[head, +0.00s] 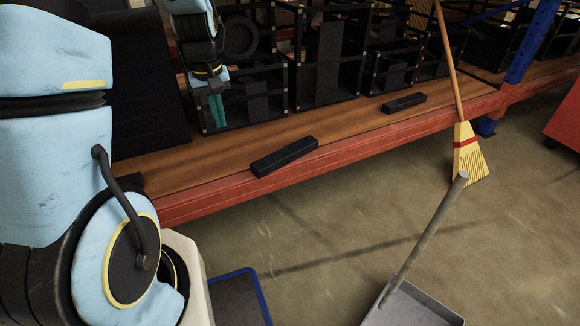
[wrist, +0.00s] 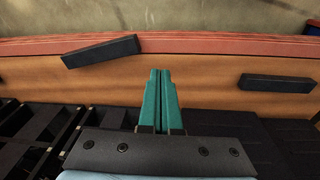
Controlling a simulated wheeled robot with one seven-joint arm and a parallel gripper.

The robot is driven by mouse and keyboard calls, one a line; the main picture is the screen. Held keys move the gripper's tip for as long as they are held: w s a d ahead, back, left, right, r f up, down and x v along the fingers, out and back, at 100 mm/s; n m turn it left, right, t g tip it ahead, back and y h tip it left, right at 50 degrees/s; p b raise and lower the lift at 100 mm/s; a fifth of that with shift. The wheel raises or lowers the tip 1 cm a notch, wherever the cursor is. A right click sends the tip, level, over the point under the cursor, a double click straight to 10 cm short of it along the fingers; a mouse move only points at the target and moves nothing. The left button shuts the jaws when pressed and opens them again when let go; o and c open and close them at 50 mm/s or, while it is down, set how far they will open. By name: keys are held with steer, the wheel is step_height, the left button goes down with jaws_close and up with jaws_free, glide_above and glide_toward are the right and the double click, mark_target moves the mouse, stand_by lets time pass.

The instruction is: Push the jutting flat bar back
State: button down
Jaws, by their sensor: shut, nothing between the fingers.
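The jutting flat bar (head: 285,157) is black. It lies slanted on the wooden shelf (head: 225,154), with part of it over the red front beam. In the wrist view this bar (wrist: 100,51) is left of my gripper, slightly tilted, overlapping the red edge. My gripper (head: 215,118) hangs over the shelf, left of the bar in the head view, and touches neither bar in view. Its teal fingers (wrist: 160,74) are together and empty. Another black bar (wrist: 277,83) lies right of them, wholly on the wood. A farther bar (head: 404,103) lies flat on the shelf.
Black crates (head: 250,95) stand along the shelf behind the bars. A broom (head: 467,150) leans on the red beam (head: 345,152) at right, with a grey dustpan (head: 415,305) on the floor. Wood between my fingers and the jutting bar is clear.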

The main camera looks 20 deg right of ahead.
steer(key=w+d+f, duration=0.1)
steer(key=d+f, duration=0.4)
steer(key=d, duration=0.4)
steer(key=g, duration=0.1)
glide_toward(286, 156)
steer(key=s+d, duration=0.1)
steer(key=s, duration=0.5)
step_height(286, 156, down, 11)
steer(key=b, duration=0.4)
steer(key=shift+y, duration=0.3)
steer(key=shift+w+r, duration=0.25)
steer(key=shift+w, duration=0.8)
steer(key=shift+w+r, duration=0.2)
steer(key=shift+w, duration=0.85)
